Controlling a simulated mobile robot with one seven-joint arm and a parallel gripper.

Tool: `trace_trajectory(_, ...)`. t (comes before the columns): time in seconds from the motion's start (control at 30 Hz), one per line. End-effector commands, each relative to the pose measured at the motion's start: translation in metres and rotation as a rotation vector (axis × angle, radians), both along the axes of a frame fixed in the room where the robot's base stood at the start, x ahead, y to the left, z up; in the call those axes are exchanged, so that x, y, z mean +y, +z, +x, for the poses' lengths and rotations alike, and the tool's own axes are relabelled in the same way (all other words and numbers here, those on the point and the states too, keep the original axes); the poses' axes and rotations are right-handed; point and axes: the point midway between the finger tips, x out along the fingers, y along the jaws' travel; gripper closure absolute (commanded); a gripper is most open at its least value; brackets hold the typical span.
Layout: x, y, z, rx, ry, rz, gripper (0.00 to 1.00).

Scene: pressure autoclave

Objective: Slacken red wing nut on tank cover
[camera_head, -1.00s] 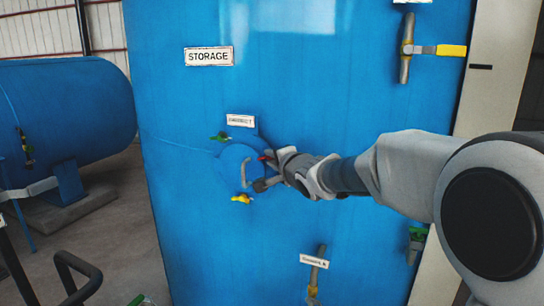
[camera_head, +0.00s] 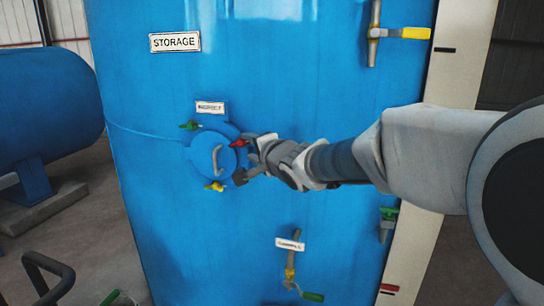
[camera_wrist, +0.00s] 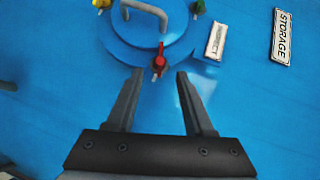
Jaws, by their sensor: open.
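The red wing nut (camera_head: 238,143) sits on the right edge of the round blue tank cover (camera_head: 206,162), which has a grey curved handle (camera_head: 216,158). In the wrist view the red wing nut (camera_wrist: 159,63) lies just ahead of the fingertips, roughly centred between them, its red wing pointing toward the cover's handle. My gripper (camera_wrist: 154,74) is open and empty, apart from the nut. In the head view my gripper (camera_head: 244,157) is just right of the cover.
A green wing nut (camera_head: 190,125) and a yellow wing nut (camera_head: 214,186) are also on the cover's rim. An "INSPECT" label (camera_head: 210,107) is above it. A yellow-handled valve (camera_head: 402,33) is upper right; a lower valve (camera_head: 290,270) stands below.

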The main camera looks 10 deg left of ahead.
Motion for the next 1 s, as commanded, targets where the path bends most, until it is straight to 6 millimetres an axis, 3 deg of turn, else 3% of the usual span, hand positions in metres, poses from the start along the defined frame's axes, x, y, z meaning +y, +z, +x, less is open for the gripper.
trace_trajectory(0.53, -0.062, 0.021, -0.076, -0.002, 0.001, -0.001, 0.47)
trace_trajectory(0.73, -0.074, 0.023, -0.091, 0.000, 0.001, -0.001, 0.47)
trace_trajectory(1.0, -0.077, 0.024, -0.094, 0.000, 0.001, 0.001, 0.47)
